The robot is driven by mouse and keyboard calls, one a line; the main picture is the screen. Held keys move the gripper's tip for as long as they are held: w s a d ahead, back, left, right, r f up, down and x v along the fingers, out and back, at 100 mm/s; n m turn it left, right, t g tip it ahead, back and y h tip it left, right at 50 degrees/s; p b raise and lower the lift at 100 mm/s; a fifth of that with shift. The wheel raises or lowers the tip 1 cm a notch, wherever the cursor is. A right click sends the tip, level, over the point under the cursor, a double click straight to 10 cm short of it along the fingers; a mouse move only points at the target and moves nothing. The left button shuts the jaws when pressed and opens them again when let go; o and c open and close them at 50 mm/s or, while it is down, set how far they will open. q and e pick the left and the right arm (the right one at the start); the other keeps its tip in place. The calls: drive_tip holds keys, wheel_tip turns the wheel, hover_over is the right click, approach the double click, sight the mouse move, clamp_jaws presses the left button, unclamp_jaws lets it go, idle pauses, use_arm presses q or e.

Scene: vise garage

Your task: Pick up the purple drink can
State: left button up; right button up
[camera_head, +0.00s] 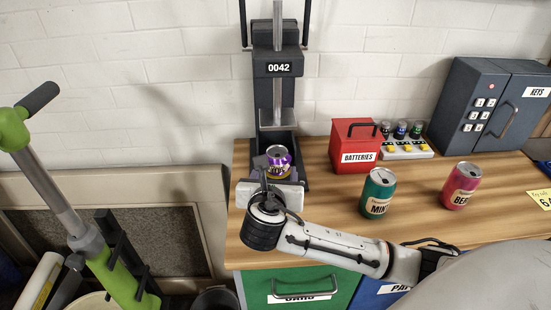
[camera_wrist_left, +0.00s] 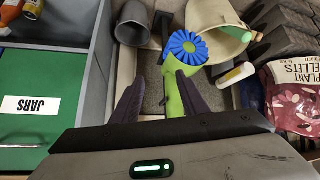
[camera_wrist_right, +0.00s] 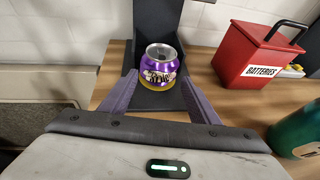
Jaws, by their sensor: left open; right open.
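The purple drink can (camera_head: 278,157), with a yellow lower band, stands upright on the dark base of the press marked 0042 (camera_head: 279,85). In the right wrist view the can (camera_wrist_right: 159,68) is centred ahead, between the lines of my right fingers. My right gripper (camera_head: 276,176) is open and empty, just in front of the can. It also shows in the right wrist view (camera_wrist_right: 158,88); whether a finger touches the can, I cannot tell. My left gripper (camera_wrist_left: 158,82) is open and outside the head view, above a floor area with a blue-capped green object (camera_wrist_left: 186,46).
A red batteries box (camera_head: 355,147), a green can (camera_head: 378,193) and a pink can (camera_head: 460,186) stand on the wooden bench (camera_head: 415,200). A dark key safe (camera_head: 490,108) is at the back right. The press's upright stands behind the purple can.

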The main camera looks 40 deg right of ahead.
sight(276, 166)
drive_tip(key=x, duration=0.5)
drive_tip(key=shift+w+d, duration=0.15)
drive_tip(key=shift+w, duration=0.15)
drive_tip(key=c, duration=0.8)
